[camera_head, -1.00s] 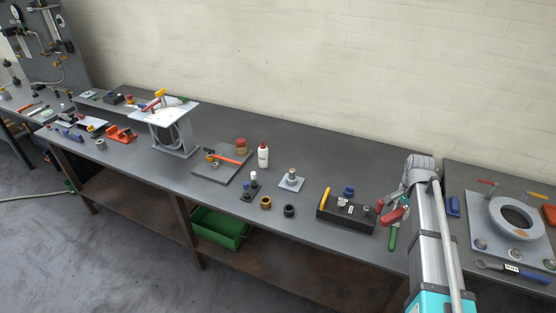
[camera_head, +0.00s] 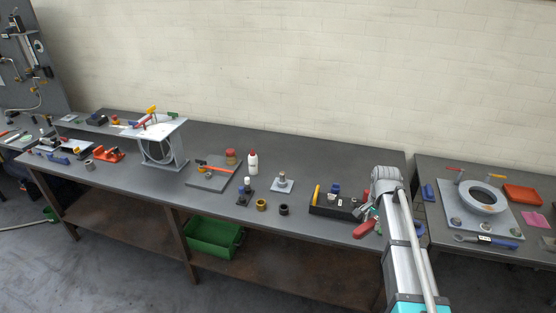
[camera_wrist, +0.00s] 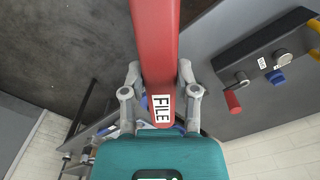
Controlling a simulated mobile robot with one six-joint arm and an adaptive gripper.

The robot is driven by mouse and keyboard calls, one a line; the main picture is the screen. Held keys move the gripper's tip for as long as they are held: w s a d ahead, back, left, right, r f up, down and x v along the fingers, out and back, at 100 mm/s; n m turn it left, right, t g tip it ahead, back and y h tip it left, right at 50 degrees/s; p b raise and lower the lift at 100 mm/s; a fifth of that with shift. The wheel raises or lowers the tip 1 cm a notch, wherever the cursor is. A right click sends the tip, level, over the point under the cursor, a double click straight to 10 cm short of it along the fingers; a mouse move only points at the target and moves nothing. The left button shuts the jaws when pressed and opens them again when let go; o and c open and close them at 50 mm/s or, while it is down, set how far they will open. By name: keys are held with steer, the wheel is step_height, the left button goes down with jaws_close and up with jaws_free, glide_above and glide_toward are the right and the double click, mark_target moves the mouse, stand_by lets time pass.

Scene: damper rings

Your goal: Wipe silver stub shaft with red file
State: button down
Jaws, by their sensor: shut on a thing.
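The red file (camera_wrist: 156,45), labelled FILE, is in my gripper (camera_wrist: 160,100). In the wrist view the grey fingers close on it from both sides and its far end runs out of the picture. In the head view a red part (camera_head: 364,229), likely the file, shows beside my gripper (camera_head: 372,214) over the right end of the long bench. The silver stub shaft (camera_head: 282,175) stands upright on a light square plate (camera_head: 284,186) near the middle of the bench. My gripper is to its right and apart from it. The shaft cannot be made out in the wrist view.
A black box (camera_head: 324,210) with a yellow handle and knobs lies between gripper and shaft; it shows in the wrist view (camera_wrist: 262,58) with a red-handled crank (camera_wrist: 232,99). Dark and brass rings (camera_head: 261,204) and a white bottle (camera_head: 252,163) stand near the shaft. A second bench is right.

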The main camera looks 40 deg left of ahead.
steer(key=shift+s+a, duration=0.15)
steer(key=shift+s, duration=0.2)
steer(key=shift+a, duration=0.1)
steer(key=shift+s+a, duration=0.1)
steer(key=shift+a, duration=0.05)
